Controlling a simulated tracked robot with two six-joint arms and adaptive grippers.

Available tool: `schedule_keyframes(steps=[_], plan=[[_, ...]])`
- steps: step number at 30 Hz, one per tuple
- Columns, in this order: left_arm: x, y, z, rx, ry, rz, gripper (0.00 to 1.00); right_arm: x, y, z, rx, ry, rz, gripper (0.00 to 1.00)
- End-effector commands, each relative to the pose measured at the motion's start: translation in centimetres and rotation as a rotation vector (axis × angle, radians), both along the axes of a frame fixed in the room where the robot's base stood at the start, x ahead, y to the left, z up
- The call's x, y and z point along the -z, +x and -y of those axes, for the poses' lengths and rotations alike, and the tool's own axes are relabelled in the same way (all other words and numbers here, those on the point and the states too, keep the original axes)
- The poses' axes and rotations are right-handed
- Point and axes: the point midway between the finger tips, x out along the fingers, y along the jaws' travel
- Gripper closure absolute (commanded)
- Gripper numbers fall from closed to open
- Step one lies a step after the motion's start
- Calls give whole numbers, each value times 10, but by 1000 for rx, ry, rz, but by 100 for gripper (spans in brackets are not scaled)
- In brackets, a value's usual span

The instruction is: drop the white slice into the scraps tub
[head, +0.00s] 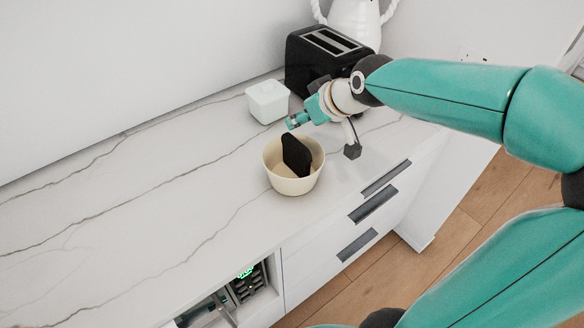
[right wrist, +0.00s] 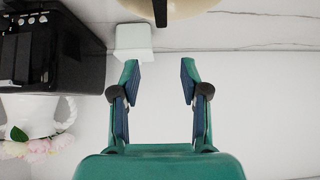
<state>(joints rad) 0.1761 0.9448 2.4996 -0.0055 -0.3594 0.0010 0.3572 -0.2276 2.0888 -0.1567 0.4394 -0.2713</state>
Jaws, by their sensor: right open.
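The cream tub (head: 292,185) stands upright on the counter, and its edge shows at the top of the right wrist view (right wrist: 185,8). A dark, flat slice-like piece (head: 297,155) stands tilted inside it, rising above the rim. I cannot make out a white slice in either view. My left gripper is not in view.
The small white box (head: 268,102) stands behind the tub, beside a black toaster (head: 315,55). A white vase (head: 354,18) stands behind the toaster, and pink flowers (right wrist: 35,148) show by it. The marble counter (head: 130,210) is clear to the left; its front edge drops to drawers (head: 355,225).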

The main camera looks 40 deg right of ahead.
Motion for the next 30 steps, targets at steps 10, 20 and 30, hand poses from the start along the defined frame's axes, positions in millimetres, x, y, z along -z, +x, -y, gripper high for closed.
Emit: schedule_keyframes(steps=[10, 20, 30], plan=[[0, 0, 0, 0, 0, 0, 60, -47, -42, -5, 1, -2, 7, 55], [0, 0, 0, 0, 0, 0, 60, -80, -73, -8, 0, 0, 2, 55], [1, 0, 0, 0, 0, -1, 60, -82, -75, -9, 0, 0, 0, 55]])
